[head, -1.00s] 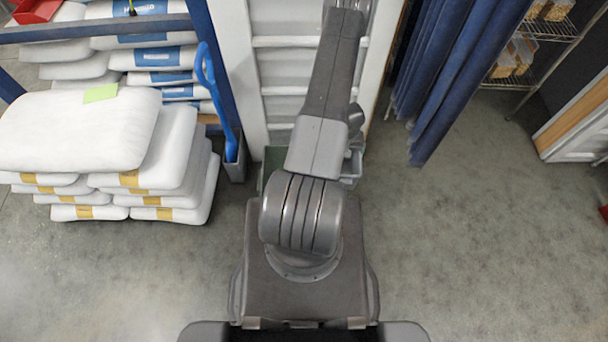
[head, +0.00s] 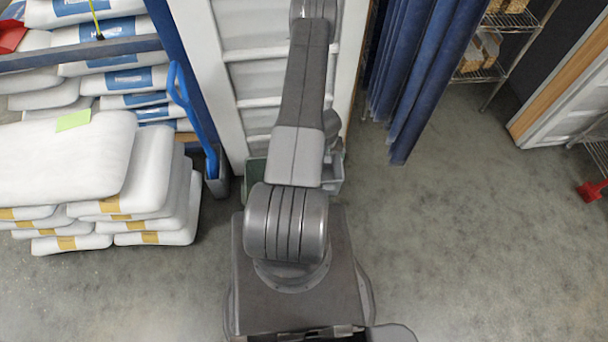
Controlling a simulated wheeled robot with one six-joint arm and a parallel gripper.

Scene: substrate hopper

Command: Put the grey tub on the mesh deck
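My arm reaches up the middle of the head view and leaves at the top edge; my gripper is out of view. A grey-green container (head: 255,172) stands on the floor behind my arm, mostly hidden by it. I cannot tell if it is the grey tub. A wire shelf rack (head: 511,20) with small cartons stands at the upper right. I cannot tell if one of its shelves is the mesh deck; no other mesh surface is clear.
White sacks (head: 70,160) are piled at the left. A blue-handled tool (head: 186,105) stands in a grey holder (head: 217,173) beside a white panel (head: 215,100). Blue curtains (head: 425,70) hang right of my arm. A red item (head: 590,191) is at the right edge. The grey floor (head: 470,240) at right is clear.

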